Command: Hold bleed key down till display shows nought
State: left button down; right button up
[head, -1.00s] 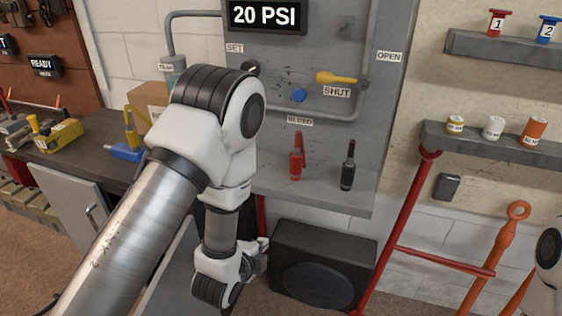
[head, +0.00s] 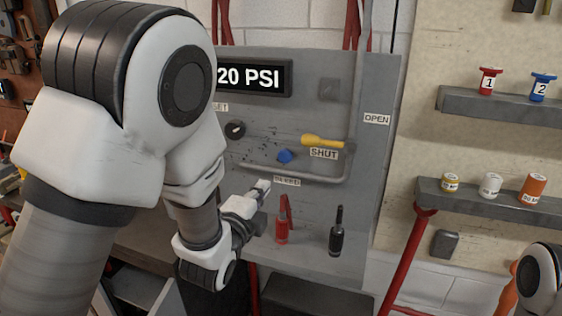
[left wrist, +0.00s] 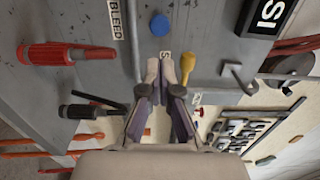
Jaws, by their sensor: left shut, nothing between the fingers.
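The display (head: 250,78) on the grey panel reads 20 PSI; part of it shows in the left wrist view (left wrist: 266,15). A blue key (head: 285,156) sits on the panel just above the BLEED label (head: 287,181). In the left wrist view the blue key (left wrist: 160,25) is beyond the fingertips, with a gap. My left gripper (head: 263,186) is shut and empty, below and left of the blue key in the head view. Its closed fingers also show in the left wrist view (left wrist: 160,68). My right gripper is not in view.
A yellow lever (head: 322,141) is near the SHUT label. A black knob (head: 235,129) is on the panel's left. A shelf with cans (head: 480,194) is at right.

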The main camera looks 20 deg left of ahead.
aim_at(285, 158)
pick_arm(q)
jog(key=w+p, duration=0.2)
jog(key=w, duration=0.4)
jog(key=w+p, duration=0.2)
jog(key=w, duration=0.3)
jog(key=shift+w+d+r, duration=0.15)
jog(key=shift+w, duration=0.7)
jog(key=shift+f, duration=0.2)
